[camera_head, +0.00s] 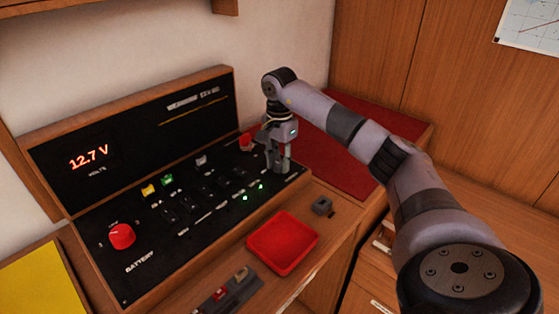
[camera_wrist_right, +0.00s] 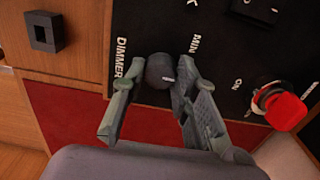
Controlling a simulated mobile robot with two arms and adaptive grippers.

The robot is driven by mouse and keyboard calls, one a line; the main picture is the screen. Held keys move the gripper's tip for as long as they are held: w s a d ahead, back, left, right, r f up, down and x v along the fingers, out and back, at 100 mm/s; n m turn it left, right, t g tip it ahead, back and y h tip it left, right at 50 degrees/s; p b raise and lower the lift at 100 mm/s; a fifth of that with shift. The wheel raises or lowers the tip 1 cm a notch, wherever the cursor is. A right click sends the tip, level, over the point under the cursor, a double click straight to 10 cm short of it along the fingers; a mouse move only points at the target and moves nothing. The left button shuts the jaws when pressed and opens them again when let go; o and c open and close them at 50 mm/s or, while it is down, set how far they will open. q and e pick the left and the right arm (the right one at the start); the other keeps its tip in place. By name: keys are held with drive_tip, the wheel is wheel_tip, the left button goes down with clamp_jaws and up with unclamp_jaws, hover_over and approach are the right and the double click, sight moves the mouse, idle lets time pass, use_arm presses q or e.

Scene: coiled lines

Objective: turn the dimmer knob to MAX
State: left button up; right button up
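The dimmer knob (camera_wrist_right: 160,70) is small, round and black with a short white mark, beside the words DIMMER and MIN in the right wrist view. The mark points toward the lower right of that picture. My right gripper (camera_wrist_right: 163,68) is open, with one finger on each side of the knob; contact with it cannot be told. In the head view my right gripper (camera_head: 280,168) points down at the right end of the black panel (camera_head: 110,271) and hides the knob. My left gripper is not in view.
A red-capped switch (camera_wrist_right: 285,108) is close beside my right finger. Small switches and green lights fill the panel, with a red battery knob (camera_head: 121,236) at left. A red tray (camera_head: 283,243) and a dark block (camera_head: 322,206) lie in front.

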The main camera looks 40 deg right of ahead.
clamp_jaws()
